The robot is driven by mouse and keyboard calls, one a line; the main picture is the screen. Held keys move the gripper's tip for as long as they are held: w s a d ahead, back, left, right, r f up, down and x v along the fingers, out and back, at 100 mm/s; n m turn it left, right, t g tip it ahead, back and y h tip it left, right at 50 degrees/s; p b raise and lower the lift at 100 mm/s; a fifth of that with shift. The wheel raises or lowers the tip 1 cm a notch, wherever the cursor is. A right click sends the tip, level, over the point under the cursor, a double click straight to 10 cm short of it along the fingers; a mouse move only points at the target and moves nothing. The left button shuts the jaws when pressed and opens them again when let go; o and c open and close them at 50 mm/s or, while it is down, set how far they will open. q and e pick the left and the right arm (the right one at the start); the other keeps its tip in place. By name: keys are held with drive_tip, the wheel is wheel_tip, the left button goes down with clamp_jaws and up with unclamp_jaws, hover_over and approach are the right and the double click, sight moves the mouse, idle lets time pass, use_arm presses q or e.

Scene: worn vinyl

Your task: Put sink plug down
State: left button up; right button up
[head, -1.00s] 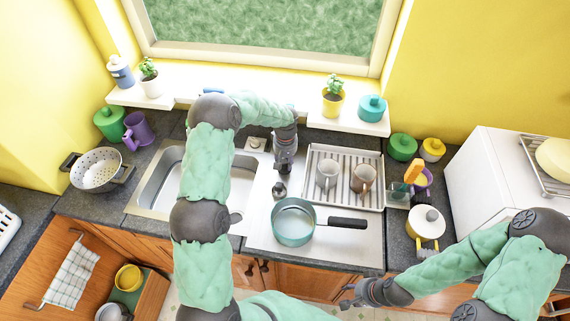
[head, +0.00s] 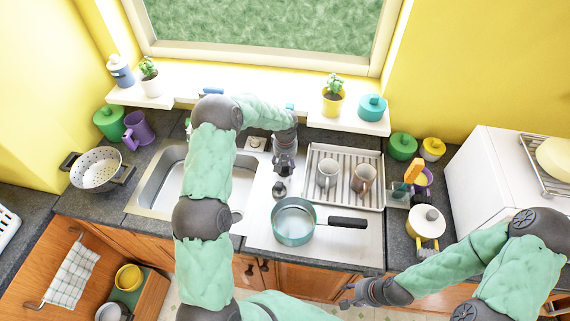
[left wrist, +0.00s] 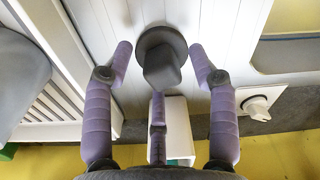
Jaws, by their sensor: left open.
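The sink plug (head: 280,189) is a small dark grey piece with a round base and a blocky knob. It stands on the pale ribbed drainboard (head: 262,195) between the sink basin and the dish rack. In the left wrist view the sink plug (left wrist: 160,66) lies between my spread purple fingertips, with visible gaps on both sides. My left gripper (head: 284,170) is open just behind the plug in the head view. My right gripper (head: 350,296) hangs low in front of the counter; its fingers are too small to read.
The sink basin (head: 160,185) is left, partly behind my left arm. A teal saucepan (head: 293,222) stands in front of the plug. A dish rack (head: 345,198) with two mugs is on the right. A knob-like fitting (left wrist: 256,105) is near the back wall. Little bare drainboard surrounds the plug.

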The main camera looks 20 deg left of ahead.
sight(285, 164)
use_arm(q)
wheel_tip(285, 164, up, 12)
drive_tip(key=shift+r, duration=0.15)
idle(0.3)
drive_tip(key=shift+s+d, duration=0.1)
